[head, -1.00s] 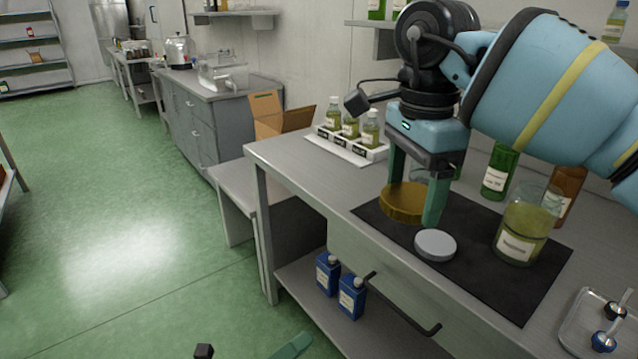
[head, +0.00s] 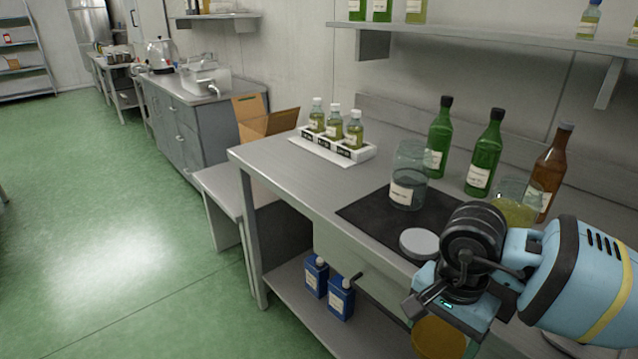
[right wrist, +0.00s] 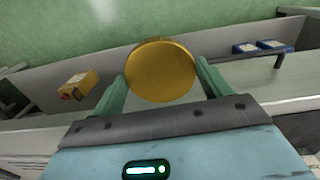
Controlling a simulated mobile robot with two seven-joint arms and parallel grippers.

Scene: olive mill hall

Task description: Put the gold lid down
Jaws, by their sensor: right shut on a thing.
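The gold lid (head: 440,338) is a round, flat disc. My right gripper (right wrist: 160,82) is shut on it, one green finger at each side of its rim in the right wrist view, where the lid (right wrist: 160,70) shows face on. In the head view the gripper and lid are low at the front edge of the bench, partly cut by the picture's bottom. A grey-white lid (head: 419,244) lies on the dark mat (head: 368,215). An empty labelled glass jar (head: 408,180) stands open on the mat. My left gripper does not show in the head view.
Behind the mat stand two green bottles (head: 483,155) and a brown bottle (head: 552,165); a jar of green liquid (head: 515,205) is partly behind my arm. A white rack (head: 345,148) holds small bottles. Blue bottles (head: 341,298) stand on the lower shelf.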

